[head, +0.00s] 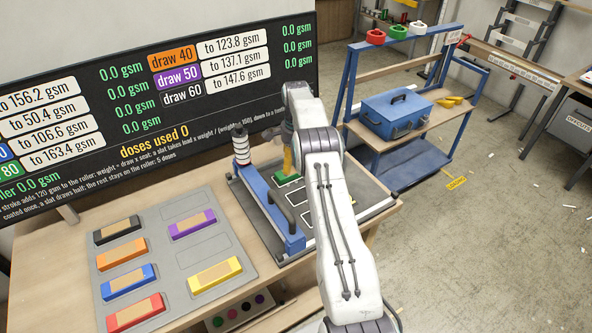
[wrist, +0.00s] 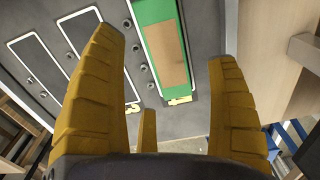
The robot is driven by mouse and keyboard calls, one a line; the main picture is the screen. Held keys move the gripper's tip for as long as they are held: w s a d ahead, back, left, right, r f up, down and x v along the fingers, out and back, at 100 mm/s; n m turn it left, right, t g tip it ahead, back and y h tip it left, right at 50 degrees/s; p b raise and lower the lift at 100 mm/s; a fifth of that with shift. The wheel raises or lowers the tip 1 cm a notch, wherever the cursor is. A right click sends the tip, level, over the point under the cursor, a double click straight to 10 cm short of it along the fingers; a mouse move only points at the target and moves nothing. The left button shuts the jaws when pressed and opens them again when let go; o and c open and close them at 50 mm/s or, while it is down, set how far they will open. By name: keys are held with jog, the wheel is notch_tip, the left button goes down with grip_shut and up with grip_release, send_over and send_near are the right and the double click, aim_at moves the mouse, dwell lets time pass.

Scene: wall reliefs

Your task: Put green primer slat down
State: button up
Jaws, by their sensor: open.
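The green primer slat (head: 288,180), with a tan patch on its top, lies at the far end of the dark plate (head: 262,215). In the wrist view the slat (wrist: 163,48) lies within a white outlined slot, its top end cut off by the picture edge. My gripper (head: 288,158) is just above the slat in the head view. In the wrist view my gripper's (wrist: 166,46) yellow fingers are wide apart, one to each side of the slat, with visible gaps. My arm hides part of the plate in the head view.
A blue bar with a dark handle (head: 282,207) runs along the plate's left side. A grey tray (head: 170,250) holds black, orange, blue, red, purple and yellow slats. Two empty outlined slots (wrist: 93,50) show beside the green slat. A scoreboard (head: 150,100) stands behind.

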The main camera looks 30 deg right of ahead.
jog(key=s+a+r+n+t+p, duration=0.1)
jog(key=a+r+n, duration=0.15)
jog(key=r, duration=0.75)
jog(key=s+a+r+n+p, duration=0.15)
jog(key=a+r, duration=0.25)
jog(key=r, duration=0.5)
jog(key=s+a+r+n+t, duration=0.1)
jog(key=s+a+r+n, duration=0.4)
jog(key=s+a+r, duration=0.45)
jog(key=s+a+f+n, duration=0.2)
jog(key=s+n, duration=0.1)
jog(key=s, duration=0.5)
jog(key=s+a+f+n+t, duration=0.1)
jog(key=s+a+n, duration=0.1)
jog(key=s, duration=0.6)
jog(key=s+a+f+n+t, duration=0.1)
jog(key=s+a+f+n, duration=0.1)
jog(key=s, duration=0.7)
jog(key=shift+a+f+n+b, duration=0.35)
jog(key=shift+a+n+b, duration=0.15)
jog(key=shift+n, duration=0.5)
